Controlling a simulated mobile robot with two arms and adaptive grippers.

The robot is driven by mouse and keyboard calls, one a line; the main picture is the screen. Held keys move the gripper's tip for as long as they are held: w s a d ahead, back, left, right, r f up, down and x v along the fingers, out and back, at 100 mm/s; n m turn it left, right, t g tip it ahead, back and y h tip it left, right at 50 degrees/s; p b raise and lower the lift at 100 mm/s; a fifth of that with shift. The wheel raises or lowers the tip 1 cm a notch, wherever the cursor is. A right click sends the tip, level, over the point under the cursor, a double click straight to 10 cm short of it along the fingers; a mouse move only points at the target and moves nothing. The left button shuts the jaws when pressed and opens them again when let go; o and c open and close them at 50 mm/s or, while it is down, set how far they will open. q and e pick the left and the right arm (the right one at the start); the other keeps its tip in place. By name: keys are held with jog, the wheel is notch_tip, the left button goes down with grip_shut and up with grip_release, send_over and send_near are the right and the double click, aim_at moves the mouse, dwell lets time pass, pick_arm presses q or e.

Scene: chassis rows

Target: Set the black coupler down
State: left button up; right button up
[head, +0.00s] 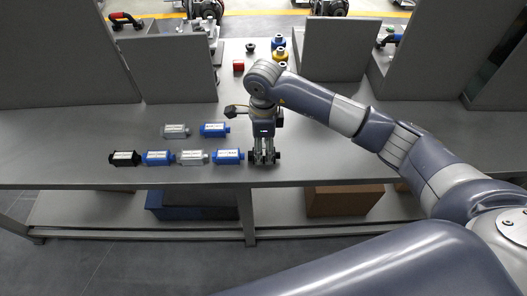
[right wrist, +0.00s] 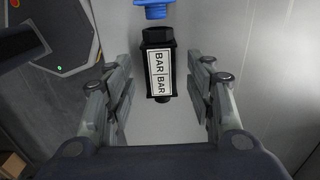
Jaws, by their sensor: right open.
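A black coupler (right wrist: 160,70) with a white "BAR | BAR" label lies on the grey table between the spread fingers of my right gripper (right wrist: 160,98), with a gap on each side. In the head view my right gripper (head: 264,158) points down at the right end of the front row and hides most of this coupler; only its dark ends show. The fingers are open. Another black coupler (head: 124,158) lies at the left end of the same row. My left gripper is not in view.
Between the two black ones lie a blue coupler (head: 158,158), a grey one (head: 193,157) and another blue one (head: 228,157). Behind are a grey (head: 176,131) and a blue coupler (head: 214,130). Grey panels (head: 168,70) stand farther back. The table right of my gripper is clear.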

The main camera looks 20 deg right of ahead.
notch_tip(320, 180, up, 10)
jog(key=b, duration=0.1)
jog(key=shift+f+b, duration=0.25)
jog(key=shift+b, duration=0.1)
